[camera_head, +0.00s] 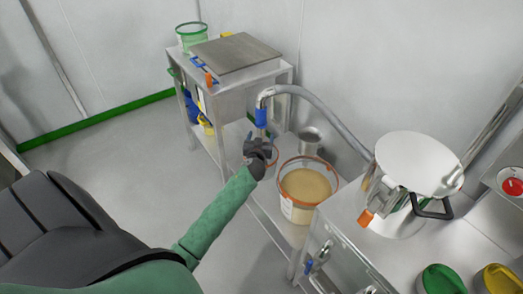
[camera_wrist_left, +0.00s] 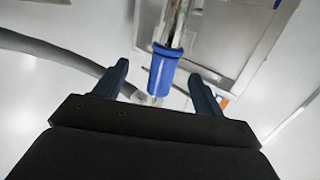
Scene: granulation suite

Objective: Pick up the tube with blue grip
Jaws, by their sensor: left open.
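The tube is a grey hose (camera_head: 322,104) that arches from the machine at the right. Its blue grip (camera_head: 261,117) hangs near its left end, above the low bench. My left gripper (camera_head: 260,146) is just below the blue grip in the head view. In the left wrist view, the blue grip (camera_wrist_left: 165,70) shows between the two open fingers of my left gripper (camera_wrist_left: 160,80), apart from both. The grey hose (camera_wrist_left: 50,45) runs off to the left there. My right gripper is in neither view.
A bucket of tan powder (camera_head: 305,188) stands on the bench right of my left gripper. A metal cup (camera_head: 309,140) is behind it. A steel table (camera_head: 235,54) with a green-rimmed bucket (camera_head: 191,37) stands at the back. A lidded vessel (camera_head: 418,162) is at the right.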

